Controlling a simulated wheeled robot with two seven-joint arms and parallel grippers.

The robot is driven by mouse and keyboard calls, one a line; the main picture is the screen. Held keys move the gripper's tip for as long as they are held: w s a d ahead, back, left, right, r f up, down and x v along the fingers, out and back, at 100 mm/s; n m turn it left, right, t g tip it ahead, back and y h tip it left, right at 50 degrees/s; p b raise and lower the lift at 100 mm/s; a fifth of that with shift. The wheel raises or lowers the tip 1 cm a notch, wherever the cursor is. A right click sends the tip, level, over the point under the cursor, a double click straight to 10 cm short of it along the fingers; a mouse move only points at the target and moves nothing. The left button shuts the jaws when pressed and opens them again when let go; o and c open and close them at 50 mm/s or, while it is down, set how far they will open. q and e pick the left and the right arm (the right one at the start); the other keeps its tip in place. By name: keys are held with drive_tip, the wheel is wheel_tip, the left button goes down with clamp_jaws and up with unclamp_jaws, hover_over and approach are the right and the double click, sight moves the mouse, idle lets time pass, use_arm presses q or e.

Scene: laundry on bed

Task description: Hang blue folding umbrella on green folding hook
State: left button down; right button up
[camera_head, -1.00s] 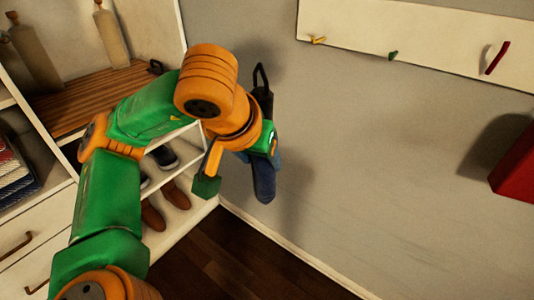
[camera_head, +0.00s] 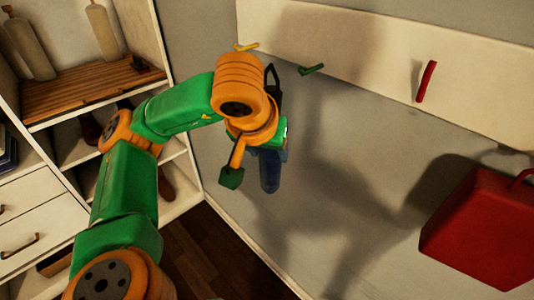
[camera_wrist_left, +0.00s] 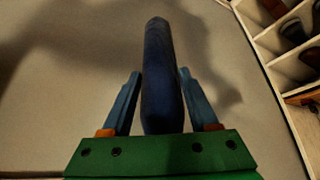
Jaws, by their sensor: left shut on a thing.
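The blue folding umbrella (camera_head: 270,171) hangs upright in my left gripper (camera_head: 262,150), with its dark loop and handle (camera_head: 273,80) standing up above the gripper. In the left wrist view the umbrella (camera_wrist_left: 160,75) lies between the two fingers of my left gripper (camera_wrist_left: 158,88), which is shut on it. The green folding hook (camera_head: 311,69) sticks out from the white wall board, to the right of the umbrella's loop. The loop is apart from the hook in the picture; their depth gap is hard to tell. My right gripper is not in view.
A yellow hook (camera_head: 246,47) and a red hook (camera_head: 426,81) are on the same white board (camera_head: 360,60). A red case (camera_head: 480,230) is at the lower right. A white shelf unit (camera_head: 30,185) stands at the left.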

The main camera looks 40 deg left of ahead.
use_arm(q)
drive_tip(key=w+d+f+p, duration=0.1)
drive_tip(key=w+f, duration=0.1)
drive_tip(key=w, duration=0.8)
drive_tip(key=shift+p, duration=0.3)
drive_tip(key=shift+d+r, duration=0.1)
idle(0.4)
drive_tip(key=shift+c, duration=0.4)
unclamp_jaws()
